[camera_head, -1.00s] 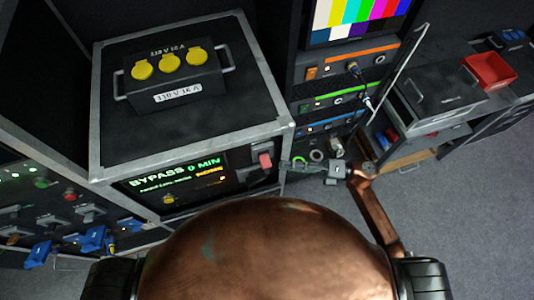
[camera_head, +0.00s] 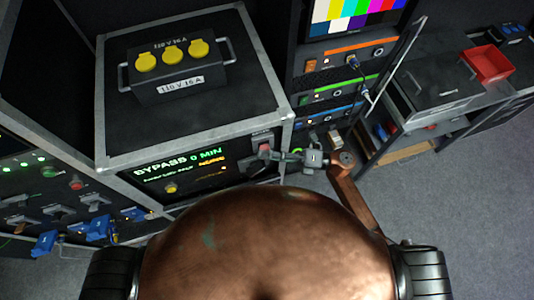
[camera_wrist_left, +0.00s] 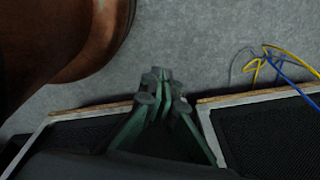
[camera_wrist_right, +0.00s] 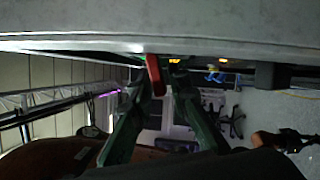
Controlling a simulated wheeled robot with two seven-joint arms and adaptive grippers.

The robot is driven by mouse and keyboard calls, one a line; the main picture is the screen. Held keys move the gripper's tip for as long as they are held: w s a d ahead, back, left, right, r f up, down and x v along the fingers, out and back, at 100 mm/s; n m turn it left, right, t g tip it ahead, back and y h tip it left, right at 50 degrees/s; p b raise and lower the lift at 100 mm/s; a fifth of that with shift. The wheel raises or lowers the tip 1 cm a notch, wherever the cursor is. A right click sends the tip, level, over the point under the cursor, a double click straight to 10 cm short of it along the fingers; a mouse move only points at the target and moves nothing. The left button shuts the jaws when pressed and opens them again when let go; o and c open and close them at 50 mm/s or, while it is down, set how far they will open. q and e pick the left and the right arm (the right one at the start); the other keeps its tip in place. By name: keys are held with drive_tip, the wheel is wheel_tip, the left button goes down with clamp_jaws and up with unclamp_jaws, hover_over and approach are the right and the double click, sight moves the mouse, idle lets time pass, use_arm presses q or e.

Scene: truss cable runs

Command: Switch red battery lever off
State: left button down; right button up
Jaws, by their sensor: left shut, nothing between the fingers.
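The red lever (camera_head: 265,147) is on the front of the battery unit (camera_head: 195,172), at the right of its lit screen. In the head view my right gripper (camera_head: 274,156) is at the lever, its fingertips just beside it. In the right wrist view the red lever (camera_wrist_right: 155,75) shows between the spread fingers of my right gripper (camera_wrist_right: 156,80). I cannot tell whether either finger touches it. My left gripper (camera_wrist_left: 161,82) is shut and empty in the left wrist view, above the floor and dark case edges. It is not visible in the head view.
A black box with yellow sockets (camera_head: 180,70) stands on the battery unit. A rack (camera_head: 330,85) with a colour-bar monitor stands to the right. A red bin (camera_head: 486,63) sits on the far-right bench. Blue connectors (camera_head: 97,227) hang at the lower left. Floor at right is clear.

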use_arm(q)
drive_tip(key=shift+s, duration=0.65)
use_arm(e)
clamp_jaws()
use_arm(q)
drive_tip(key=shift+f, duration=0.1)
use_arm(e)
drive_tip(key=n+b, duration=0.1)
drive_tip(key=b, duration=0.2)
drive_tip(key=f+n+b, duration=0.1)
drive_tip(key=b, duration=0.2)
drive_tip(key=shift+w+f+y, duration=0.1)
drive_tip(key=shift+w+y, duration=0.1)
drive_tip(key=shift+y, duration=0.1)
drive_tip(key=shift+n+b, duration=0.4)
use_arm(q)
wheel_tip(320, 180, down, 7)
drive_tip(key=shift+s, duration=0.4)
use_arm(e)
drive_tip(key=shift+r, duration=0.2)
drive_tip(key=shift+o, duration=1.7)
unclamp_jaws()
use_arm(q)
drive_tip(key=shift+w, duration=0.1)
